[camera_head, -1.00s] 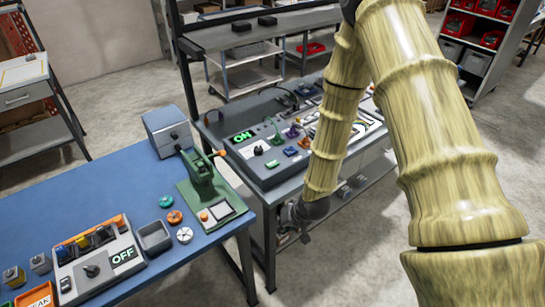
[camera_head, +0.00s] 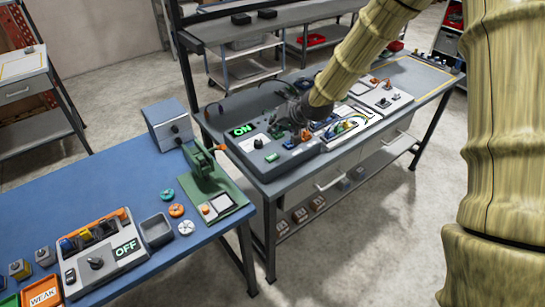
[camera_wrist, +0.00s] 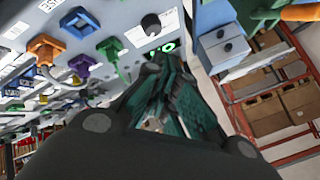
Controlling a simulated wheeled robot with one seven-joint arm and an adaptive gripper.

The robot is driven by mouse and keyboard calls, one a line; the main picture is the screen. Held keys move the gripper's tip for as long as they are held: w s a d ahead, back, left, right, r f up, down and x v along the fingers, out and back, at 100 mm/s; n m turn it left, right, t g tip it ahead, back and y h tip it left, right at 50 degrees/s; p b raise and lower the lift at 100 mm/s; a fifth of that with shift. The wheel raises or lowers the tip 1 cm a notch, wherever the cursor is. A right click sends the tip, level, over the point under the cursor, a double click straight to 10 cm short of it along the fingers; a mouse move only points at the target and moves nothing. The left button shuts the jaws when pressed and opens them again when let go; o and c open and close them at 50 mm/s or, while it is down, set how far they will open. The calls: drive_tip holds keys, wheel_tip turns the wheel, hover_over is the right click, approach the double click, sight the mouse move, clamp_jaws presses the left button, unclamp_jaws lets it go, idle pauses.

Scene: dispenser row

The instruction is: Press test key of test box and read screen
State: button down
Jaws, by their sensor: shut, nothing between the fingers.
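A grey box (camera_head: 252,153) with a lit green "ON" screen (camera_head: 240,130) stands on the grey bench. It has a dark knob (camera_head: 258,143) and several coloured plugs and keys, including a green one (camera_head: 271,157). Another grey box (camera_head: 125,265) on the blue table shows a green "OFF" screen (camera_head: 125,248). I cannot tell which is the test box. My gripper (camera_wrist: 166,58) is shut and empty, over the ON box. In the wrist view its fingers partly cover the green screen (camera_wrist: 168,47); the knob (camera_wrist: 151,22) and a green connector (camera_wrist: 110,48) show beside it.
A green press (camera_head: 205,175) and a blue-grey box (camera_head: 168,124) stand on the blue table (camera_head: 100,200), with coloured discs and a grey tray (camera_head: 157,231). More panels with wires (camera_head: 350,122) lie right of the ON box. A gap separates the two tables.

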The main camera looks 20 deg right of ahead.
drive_tip(key=shift+f, duration=0.1)
drive_tip(key=b, duration=0.6)
hover_over(274, 155)
wheel_tip(274, 155, down, 7)
drive_tip(key=shift+r, duration=0.1)
drive_tip(key=shift+f, duration=0.95)
drive_tip(key=shift+f, duration=0.2)
idle(0.5)
drive_tip(key=shift+f, duration=0.2)
drive_tip(key=shift+f+b, duration=0.4)
drive_tip(key=shift+f, duration=0.1)
idle(0.9)
drive_tip(key=shift+r, duration=0.15)
drive_tip(key=shift+r+p, duration=0.7)
drive_tip(key=shift+r, duration=0.1)
